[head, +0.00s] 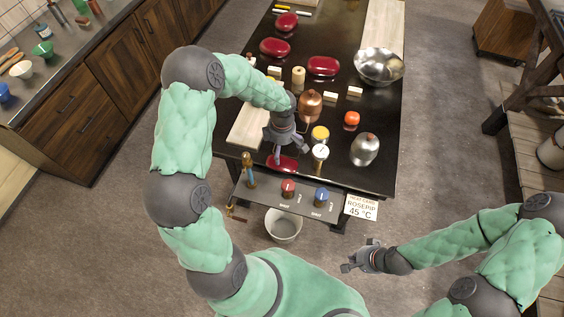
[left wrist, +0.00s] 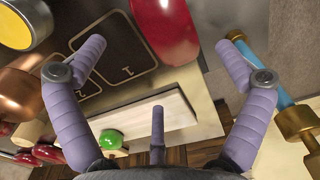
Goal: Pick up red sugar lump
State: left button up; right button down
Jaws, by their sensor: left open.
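A glossy dark red sugar lump (head: 283,163) lies near the table's front edge, partly hidden by my left gripper in the head view. In the left wrist view a red lump (left wrist: 165,28) shows at the top, beyond and between my spread fingers. My left gripper (head: 286,149) is open and empty, just above the lump and apart from it as far as I can tell. Several similar red ovals, such as one (head: 323,66), lie farther back. My right gripper (head: 357,259) is off the table at the lower right; its jaw opening is unclear.
A copper pot (head: 311,104), a yellow-topped jar (head: 320,134), a white gauge (head: 320,152) and a metal kettle (head: 365,148) stand close to the right. A blue-and-brass cylinder (head: 249,171) stands at left. A control panel (head: 265,204) fronts the table; a bucket (head: 283,225) stands below.

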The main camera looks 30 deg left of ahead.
aim_at(283, 160)
pick_arm(q)
jog(key=shift+w+a+f, duration=0.1)
jog(key=shift+w+f, duration=0.05)
jog(key=shift+f, duration=0.55)
jog(key=f, duration=0.4)
jog(key=shift+s+d, duration=0.2)
jog(key=shift+d, duration=0.1)
jog(key=shift+f, duration=0.6)
jog(key=c, duration=1.1)
